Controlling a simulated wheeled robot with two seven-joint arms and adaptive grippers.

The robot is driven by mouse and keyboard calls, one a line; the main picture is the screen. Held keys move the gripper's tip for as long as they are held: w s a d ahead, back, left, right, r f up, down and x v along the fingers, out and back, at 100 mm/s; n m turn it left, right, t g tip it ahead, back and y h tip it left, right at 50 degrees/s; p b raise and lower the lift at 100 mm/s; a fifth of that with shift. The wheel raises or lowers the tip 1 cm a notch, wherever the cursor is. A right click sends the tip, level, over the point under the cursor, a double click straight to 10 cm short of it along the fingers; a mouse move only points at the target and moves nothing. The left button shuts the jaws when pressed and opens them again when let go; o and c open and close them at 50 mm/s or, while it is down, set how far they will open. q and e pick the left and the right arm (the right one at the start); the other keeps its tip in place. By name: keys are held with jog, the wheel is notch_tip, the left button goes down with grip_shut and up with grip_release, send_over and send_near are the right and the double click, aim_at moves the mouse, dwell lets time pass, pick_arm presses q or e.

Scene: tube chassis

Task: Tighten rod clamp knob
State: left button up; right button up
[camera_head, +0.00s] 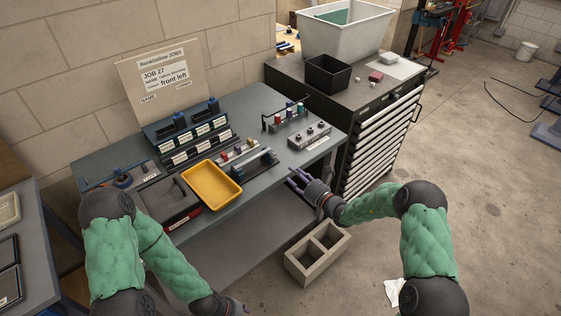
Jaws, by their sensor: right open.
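The workbench (262,100) carries several small fixtures, and I cannot tell for sure which part is the rod clamp knob. A grey block with several dark round knobs (310,136) sits near the bench's right front edge. Behind it is a rack with coloured upright pieces (289,115). A dark fixture with a raised bar (256,164) lies nearer the front edge. My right gripper (297,181) is open and empty by the bench's front edge, below the knob block and apart from it. My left gripper (236,307) is low at the bottom edge, partly cut off, its fingers unclear.
A yellow tray (224,196) and a dark case (168,203) lie on the bench front. Labelled bins (188,140) and a job board (165,82) stand behind. A drawer cabinet (384,140) adjoins on the right. A concrete block (316,254) stands on the floor.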

aim_at(275, 157)
jog(key=b+x, duration=0.2)
jog(key=x, duration=0.8)
jog(key=shift+w+a, duration=0.1)
jog(key=shift+w, duration=0.2)
